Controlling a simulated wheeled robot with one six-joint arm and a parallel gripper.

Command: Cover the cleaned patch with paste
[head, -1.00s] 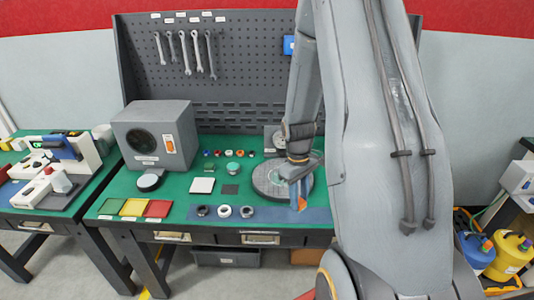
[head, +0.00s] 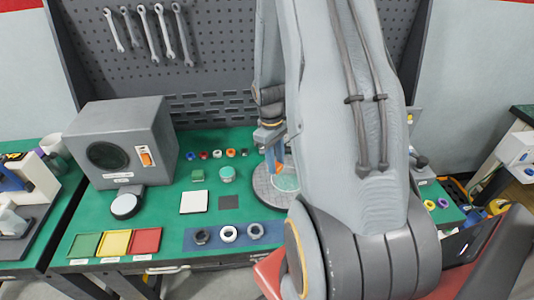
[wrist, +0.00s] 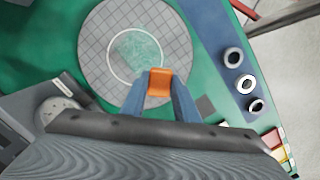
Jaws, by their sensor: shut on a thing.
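My gripper (wrist: 158,90) is shut on an orange tool (wrist: 160,82), which shows between its two blue-grey fingers in the wrist view. The tool is at the near edge of a white ring (wrist: 109,50) drawn on a round grey gridded plate (wrist: 95,65). Inside the ring is a patchy, pale teal smear (wrist: 140,50), with grey grid showing around it. I cannot tell whether the tool touches the plate. In the head view my gripper (head: 272,140) is over the plate (head: 262,190); my arm hides its right side. A small teal-topped pot (head: 227,174) stands to its left.
A blue strip (head: 270,240) with several seal rings lies in front of the plate. A white square (head: 194,202), a dark square (head: 229,202) and coloured trays (head: 115,243) lie left. A grey box (head: 120,140) and pegboard (head: 215,60) stand behind.

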